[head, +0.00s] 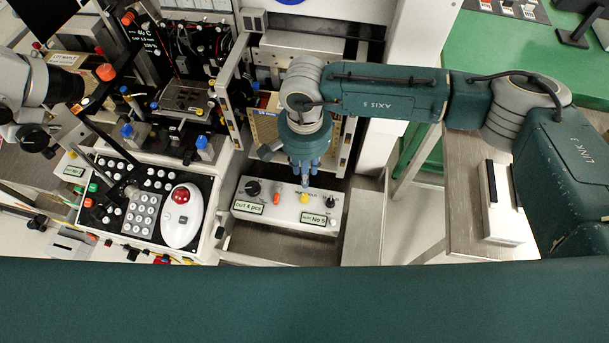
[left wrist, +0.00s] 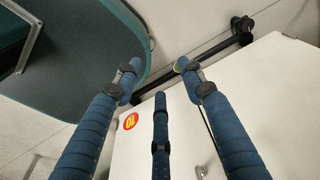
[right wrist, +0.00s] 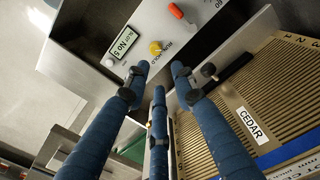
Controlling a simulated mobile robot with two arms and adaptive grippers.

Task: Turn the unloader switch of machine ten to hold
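A white unloader panel (head: 288,211) holds a row of controls. A yellow knob (head: 304,199) is among them, between an orange one and a small black one; it also shows in the right wrist view (right wrist: 155,48) beside small "RUN/HOLD" print. Which way it points I cannot tell. My right gripper (head: 304,178) is above the panel, fingers pointing down towards the yellow knob. In the right wrist view its fingers (right wrist: 160,72) are apart and empty, with the knob just beyond the tips. My left gripper (left wrist: 154,78) is open and empty near a white surface with a red-yellow "10" sticker (left wrist: 129,121).
A slotted magazine labelled CEDAR (right wrist: 248,126) stands close beside the right fingers. An orange knob (head: 277,198) and a black dial (head: 252,188) sit left of the yellow knob. A keypad console with a white mouse-like device (head: 181,222) lies further left.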

